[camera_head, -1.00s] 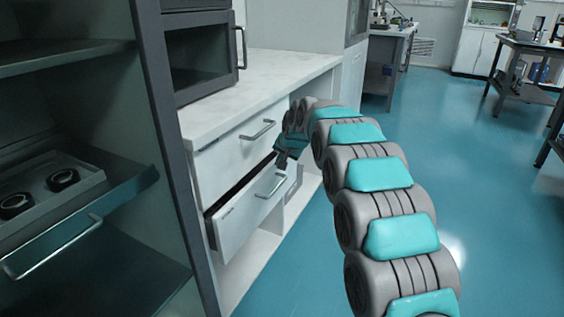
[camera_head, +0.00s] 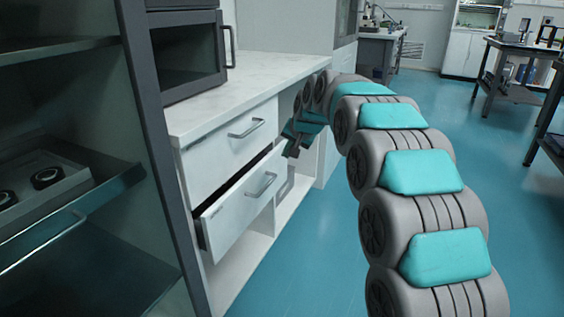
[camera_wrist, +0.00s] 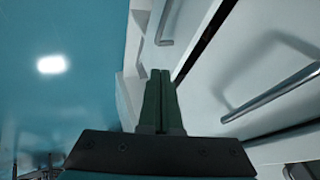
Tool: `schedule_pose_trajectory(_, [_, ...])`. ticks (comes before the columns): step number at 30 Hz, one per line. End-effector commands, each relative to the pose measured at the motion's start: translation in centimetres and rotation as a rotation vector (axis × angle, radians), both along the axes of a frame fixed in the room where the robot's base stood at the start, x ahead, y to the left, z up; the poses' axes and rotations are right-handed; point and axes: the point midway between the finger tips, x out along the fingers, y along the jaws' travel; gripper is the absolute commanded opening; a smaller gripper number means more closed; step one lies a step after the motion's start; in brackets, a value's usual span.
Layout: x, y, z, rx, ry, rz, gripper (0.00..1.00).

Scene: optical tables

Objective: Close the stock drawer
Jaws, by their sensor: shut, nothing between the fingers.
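The stock drawer (camera_head: 236,219) is the lower white drawer of the bench cabinet. It stands partly open, with a dark gap above its front and a metal bar handle (camera_head: 263,185). My gripper (camera_head: 291,150) is by the drawer front's upper right end, its fingers angled down. Whether it touches the drawer cannot be told. In the wrist view the fingertips (camera_wrist: 159,74) are together and empty. The drawer front (camera_wrist: 189,22) shows beyond them with a dark gap along its edge. The upper drawer (camera_head: 225,150) is shut; its handle (camera_wrist: 272,94) shows large at right in the wrist view.
A white countertop (camera_head: 245,88) carries a dark microwave-like box (camera_head: 185,55). A dark open shelf unit (camera_head: 150,150) stands close at left. My arm curves across the right middle. Blue floor (camera_head: 330,240) is clear in front of the cabinet; dark tables stand at far right.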

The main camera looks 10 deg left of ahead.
Motion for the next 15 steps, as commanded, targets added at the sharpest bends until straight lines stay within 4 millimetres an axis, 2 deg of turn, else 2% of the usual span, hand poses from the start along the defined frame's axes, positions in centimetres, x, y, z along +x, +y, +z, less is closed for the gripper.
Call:
schedule_pose_trajectory(2, [-0.6, -0.4, 0.9, 0.000, -0.001, 0.000, 0.00])
schedule_pose_trajectory(5, [-0.8, -0.9, 1.4, 0.000, -0.004, -0.009, 0.11])
schedule_pose_trajectory(7, [-0.3, -1.7, 1.0, -0.002, -0.016, -0.040, 0.19])
schedule_pose_trajectory(13, [4.5, -6.5, -2.9, 0.013, -0.137, -0.241, 0.42])
schedule_pose_trajectory(15, [6.2, -8.3, -4.2, 0.031, -0.203, -0.310, 0.45])
